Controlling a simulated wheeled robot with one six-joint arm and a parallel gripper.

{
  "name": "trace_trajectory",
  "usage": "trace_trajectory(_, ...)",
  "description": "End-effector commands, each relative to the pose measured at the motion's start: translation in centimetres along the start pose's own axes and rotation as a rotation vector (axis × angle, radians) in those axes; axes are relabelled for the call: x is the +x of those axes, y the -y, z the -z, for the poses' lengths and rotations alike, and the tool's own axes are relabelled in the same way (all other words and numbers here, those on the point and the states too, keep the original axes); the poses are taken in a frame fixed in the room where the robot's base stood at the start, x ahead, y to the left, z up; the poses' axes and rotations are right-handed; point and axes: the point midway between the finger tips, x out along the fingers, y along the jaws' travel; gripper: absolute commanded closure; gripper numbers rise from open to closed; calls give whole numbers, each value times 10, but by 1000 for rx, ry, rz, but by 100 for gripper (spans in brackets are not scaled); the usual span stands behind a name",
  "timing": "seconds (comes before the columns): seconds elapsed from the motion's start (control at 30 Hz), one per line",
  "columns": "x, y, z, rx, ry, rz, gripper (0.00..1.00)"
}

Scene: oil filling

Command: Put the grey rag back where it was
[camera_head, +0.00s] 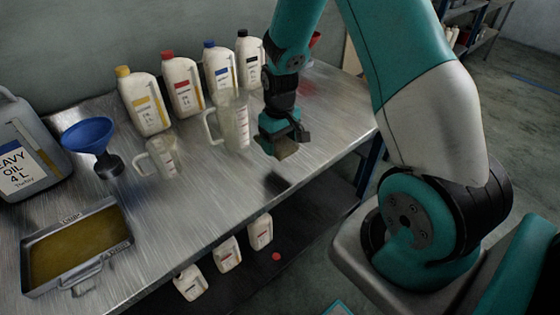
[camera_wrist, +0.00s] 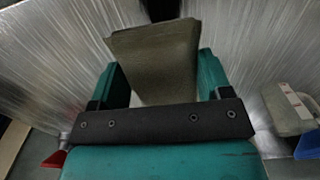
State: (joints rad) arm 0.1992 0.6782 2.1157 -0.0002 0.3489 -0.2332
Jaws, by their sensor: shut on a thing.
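The grey rag (camera_wrist: 155,55) is held between the two teal fingers of my gripper (camera_wrist: 158,82) in the wrist view. It looks like a folded, flat, grey-brown piece. In the head view my gripper (camera_head: 278,143) points down over the right part of the metal table (camera_head: 215,195), and the rag (camera_head: 283,150) shows below its fingers. A dark shadow lies on the table beneath, and the rag appears raised above the surface. The rag's far side is hidden.
Clear measuring jugs (camera_head: 233,125) (camera_head: 165,158) stand left of my gripper. Several capped bottles (camera_head: 182,85) line the back. A blue funnel (camera_head: 88,135), a grey oil canister (camera_head: 22,150) and an oil-filled tray (camera_head: 118,258) are at left. The front right tabletop is clear.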

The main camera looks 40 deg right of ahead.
Motion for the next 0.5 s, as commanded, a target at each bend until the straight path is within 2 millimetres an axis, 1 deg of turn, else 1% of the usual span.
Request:
trace_trajectory(0.03,12,0,0,0,5,1,47)
trace_trajectory(0.1,25,0,0,0,3,1,47)
trace_trajectory(0.33,48,0,0,0,1,0,47)
trace_trajectory(0.5,73,0,0,0,1,0,47)
